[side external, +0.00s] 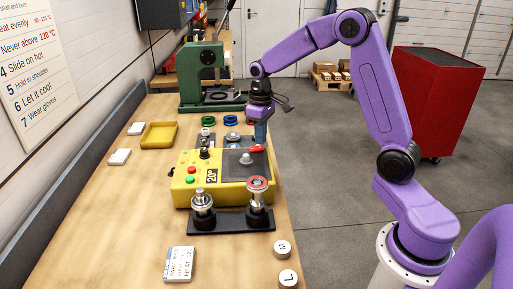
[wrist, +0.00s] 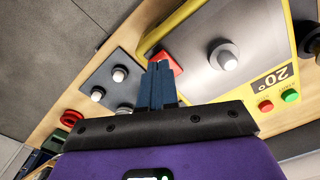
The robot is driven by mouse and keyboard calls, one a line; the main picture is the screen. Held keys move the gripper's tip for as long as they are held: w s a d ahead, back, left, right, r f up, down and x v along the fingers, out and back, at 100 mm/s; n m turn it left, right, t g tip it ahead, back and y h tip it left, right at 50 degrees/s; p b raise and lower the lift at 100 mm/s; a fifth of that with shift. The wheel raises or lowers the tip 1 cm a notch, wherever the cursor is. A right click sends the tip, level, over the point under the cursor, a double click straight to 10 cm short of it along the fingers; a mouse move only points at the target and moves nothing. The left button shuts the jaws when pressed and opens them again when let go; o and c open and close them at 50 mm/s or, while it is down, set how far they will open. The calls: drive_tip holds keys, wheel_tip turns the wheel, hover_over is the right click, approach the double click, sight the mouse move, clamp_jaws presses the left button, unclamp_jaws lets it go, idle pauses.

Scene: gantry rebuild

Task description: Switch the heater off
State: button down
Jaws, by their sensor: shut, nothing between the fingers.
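The heater (side external: 225,193) is a yellow box with a dark top plate and a grey knob-like post, marked 20°. Its label also shows in the wrist view (wrist: 272,78). A red button (wrist: 265,106) and a green button (wrist: 291,95) sit beside the label. A red lever or switch (side external: 257,149) lies at the heater's far right corner; in the wrist view the red part (wrist: 172,65) is partly hidden by my fingers. My gripper (side external: 261,138) is shut and empty, pointing down right at this red part. I cannot tell whether it touches.
A black stand (side external: 228,222) with two metal posts is in front of the heater. A dark plate with pegs (wrist: 112,82) and coloured rings (side external: 208,121) lie behind it. A green press (side external: 201,80) stands farther back. A yellow tray (side external: 159,136) is at left. The front left of the bench is mostly clear.

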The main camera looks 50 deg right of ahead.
sight(261, 147)
drive_tip(key=shift+f, duration=0.85)
idle(0.5)
drive_tip(key=shift+r, duration=3.5)
